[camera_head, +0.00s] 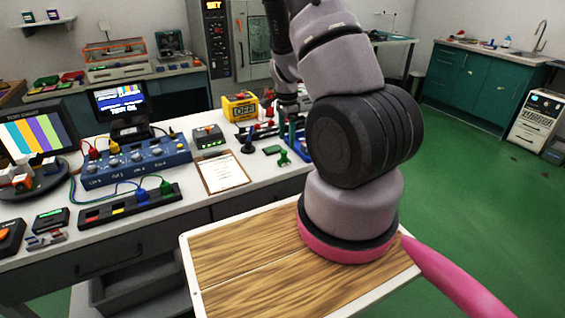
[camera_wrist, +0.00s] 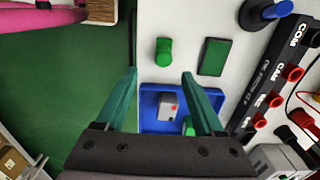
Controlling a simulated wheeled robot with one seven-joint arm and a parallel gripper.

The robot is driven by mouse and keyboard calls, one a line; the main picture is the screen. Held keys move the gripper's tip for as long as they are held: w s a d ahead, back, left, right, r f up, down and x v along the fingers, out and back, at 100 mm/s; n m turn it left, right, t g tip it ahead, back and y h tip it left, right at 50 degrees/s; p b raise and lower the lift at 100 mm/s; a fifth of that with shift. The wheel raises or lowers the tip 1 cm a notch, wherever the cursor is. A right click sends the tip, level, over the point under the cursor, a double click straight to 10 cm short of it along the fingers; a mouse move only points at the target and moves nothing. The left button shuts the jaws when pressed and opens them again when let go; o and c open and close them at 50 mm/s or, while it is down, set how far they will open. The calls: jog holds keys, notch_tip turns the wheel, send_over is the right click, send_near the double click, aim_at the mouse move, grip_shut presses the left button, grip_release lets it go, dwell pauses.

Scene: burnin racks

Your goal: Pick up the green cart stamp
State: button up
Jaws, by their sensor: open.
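The green stamp (camera_head: 283,158) stands on the white bench top near its front edge, beside a flat dark-green pad (camera_head: 272,150). In the wrist view the green stamp (camera_wrist: 164,52) shows from above, just beyond and between my fingertips, with the green pad (camera_wrist: 214,57) to its right. My gripper (camera_wrist: 159,74) is open and empty, its two teal fingers apart above the bench. The stamp is clear of the fingers. In the head view my arm hides part of the area around my gripper.
A blue tray (camera_wrist: 148,98) holding a grey block with a red dot (camera_wrist: 168,104) lies below my fingers. A dark-blue stamp (camera_wrist: 262,14) and a black terminal strip (camera_wrist: 270,90) stand to the right. A clipboard (camera_head: 222,172) lies on the bench. Green floor (camera_wrist: 70,80) is left of the bench.

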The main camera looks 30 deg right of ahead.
aim_at(284, 151)
jog(key=f, duration=0.8)
jog(key=shift+w+a+f, duration=0.3)
jog(key=shift+a, duration=0.1)
grip_shut()
